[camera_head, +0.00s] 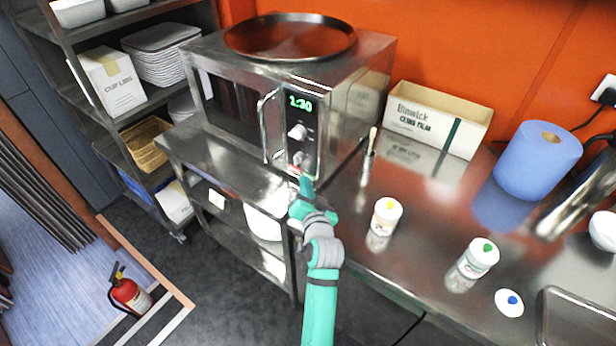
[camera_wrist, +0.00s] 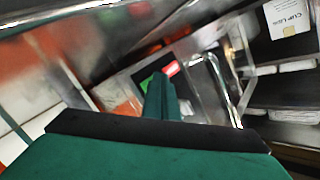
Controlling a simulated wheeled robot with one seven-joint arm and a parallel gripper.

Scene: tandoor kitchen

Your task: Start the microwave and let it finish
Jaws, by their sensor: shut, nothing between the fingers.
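The steel microwave (camera_head: 350,85) stands on the counter with its door shut. Its panel has a green display (camera_head: 299,103) reading 1:30, an upper knob (camera_head: 297,132) and a lower knob (camera_head: 299,157). The door handle (camera_head: 264,125) is left of the panel. My gripper (camera_head: 303,181) is shut and empty at the panel's bottom edge. In the wrist view, the shut fingers (camera_wrist: 160,95) point at a green button (camera_wrist: 146,82) and a red button (camera_wrist: 170,69). The fingers partly cover the green button; I cannot tell whether they touch it.
A dark round pan (camera_head: 290,37) lies on top of the microwave. To the right are a cling film box (camera_head: 438,118), a brush (camera_head: 368,152), white-lidded jars (camera_head: 386,218) and a blue paper roll (camera_head: 537,162). Shelving (camera_head: 75,110) stands left. A fire extinguisher (camera_head: 128,294) is on the floor.

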